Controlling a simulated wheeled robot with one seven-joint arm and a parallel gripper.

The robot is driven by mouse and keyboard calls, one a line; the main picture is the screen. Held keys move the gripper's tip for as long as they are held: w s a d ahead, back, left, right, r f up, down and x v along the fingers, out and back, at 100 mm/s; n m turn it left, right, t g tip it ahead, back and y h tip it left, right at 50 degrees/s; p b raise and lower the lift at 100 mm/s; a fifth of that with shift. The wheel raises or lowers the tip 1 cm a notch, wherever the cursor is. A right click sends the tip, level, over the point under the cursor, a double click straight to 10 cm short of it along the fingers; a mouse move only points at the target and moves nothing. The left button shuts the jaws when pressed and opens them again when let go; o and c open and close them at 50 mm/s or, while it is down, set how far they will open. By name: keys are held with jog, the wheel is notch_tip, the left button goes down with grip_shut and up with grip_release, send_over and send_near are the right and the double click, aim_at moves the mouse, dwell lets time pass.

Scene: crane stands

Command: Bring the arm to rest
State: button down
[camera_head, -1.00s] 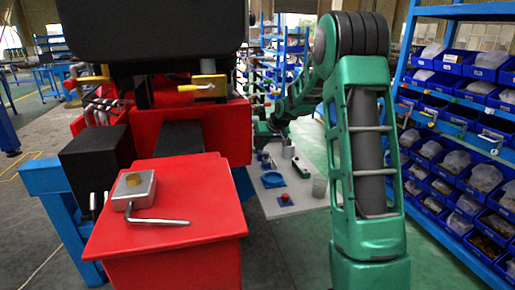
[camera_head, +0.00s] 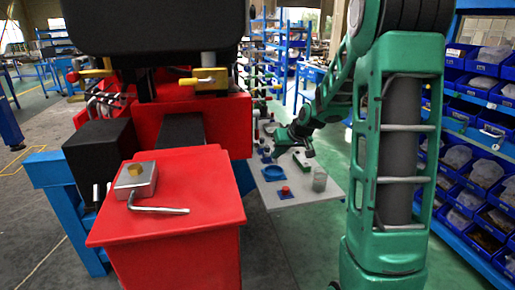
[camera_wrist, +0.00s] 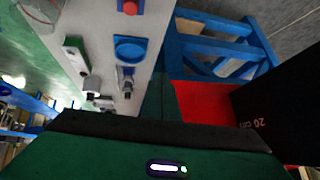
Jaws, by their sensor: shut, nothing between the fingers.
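My arm is green with dark joints and stands at the right of the head view. Its forearm slopes down to my gripper (camera_head: 287,137), which is small and dark there, near the far part of a white table. I cannot make out the fingertips. In the wrist view a green housing with a lit white and green light fills the bottom edge, with a black edge above it. My gripper is shut and holds nothing.
The white table (camera_head: 308,192) bears a blue round dish (camera_head: 272,171), a red knob (camera_head: 285,190) and a clear cup (camera_head: 320,179). A red machine (camera_head: 170,210) with a metal block (camera_head: 136,181) and hex key (camera_head: 158,209) stands left. Shelves of blue bins (camera_head: 485,175) line the right.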

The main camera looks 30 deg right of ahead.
jog(key=s+a+m+g, duration=0.1)
jog(key=s+a+g, duration=0.1)
jog(key=s, duration=1.1)
jog(key=s+a+r+m+g, duration=0.1)
jog(key=s+a+g, duration=0.2)
jog(key=s, duration=1)
jog(key=s+a+r+m+g, duration=0.1)
jog(key=s+a+m+g, duration=0.1)
jog(key=s, duration=1.2)
jog(key=shift+a+g, duration=0.5)
jog(key=shift+a, duration=0.4)
jog(key=shift+w, duration=0.2)
jog(key=shift+w+f, duration=0.15)
jog(key=shift+w, duration=0.35)
jog(key=shift+s, duration=0.15)
